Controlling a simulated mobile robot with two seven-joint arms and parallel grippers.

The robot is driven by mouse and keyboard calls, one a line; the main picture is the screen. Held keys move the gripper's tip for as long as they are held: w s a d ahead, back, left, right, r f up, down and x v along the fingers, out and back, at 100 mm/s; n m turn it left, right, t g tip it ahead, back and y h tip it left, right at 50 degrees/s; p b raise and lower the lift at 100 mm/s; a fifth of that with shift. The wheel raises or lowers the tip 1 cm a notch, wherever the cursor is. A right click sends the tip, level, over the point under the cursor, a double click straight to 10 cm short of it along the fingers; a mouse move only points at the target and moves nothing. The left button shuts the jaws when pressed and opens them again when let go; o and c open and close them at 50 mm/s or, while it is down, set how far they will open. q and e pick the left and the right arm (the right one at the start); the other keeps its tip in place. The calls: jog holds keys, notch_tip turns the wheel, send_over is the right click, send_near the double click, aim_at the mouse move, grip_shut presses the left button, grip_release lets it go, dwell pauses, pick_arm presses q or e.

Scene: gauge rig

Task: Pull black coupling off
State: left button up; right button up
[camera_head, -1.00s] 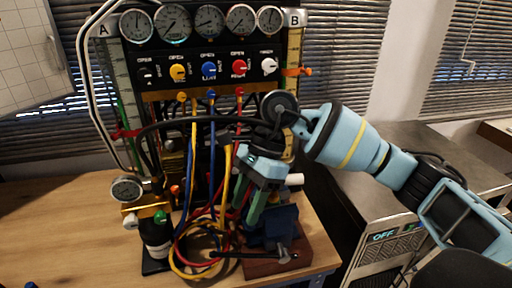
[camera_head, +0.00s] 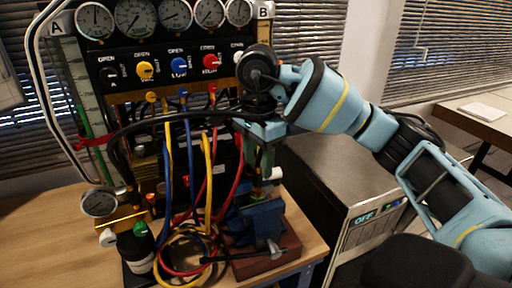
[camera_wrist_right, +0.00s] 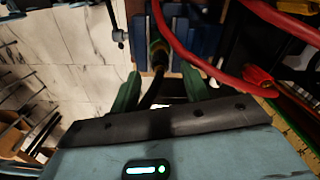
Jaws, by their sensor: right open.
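My right gripper (camera_head: 262,158) points down above the blue vise (camera_head: 264,214), with its green fingers apart. In the right wrist view my gripper (camera_wrist_right: 160,84) is open, and a black hose-like piece (camera_wrist_right: 151,92) runs between its fingers towards a dark, brass-coloured fitting (camera_wrist_right: 158,50) at the vise. This may be the black coupling; I cannot tell for sure, nor whether a finger touches it. In the head view my wrist and fingers hide that spot. My left gripper is not in view.
Yellow, blue and red hoses (camera_head: 207,190) hang from the gauge panel (camera_head: 180,70) beside the vise. A red hose (camera_wrist_right: 180,45) passes close to my right fingers. The left table top (camera_head: 45,235) is clear.

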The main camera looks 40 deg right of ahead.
aim_at(258, 166)
jog(key=shift+f, duration=1.85)
grip_shut()
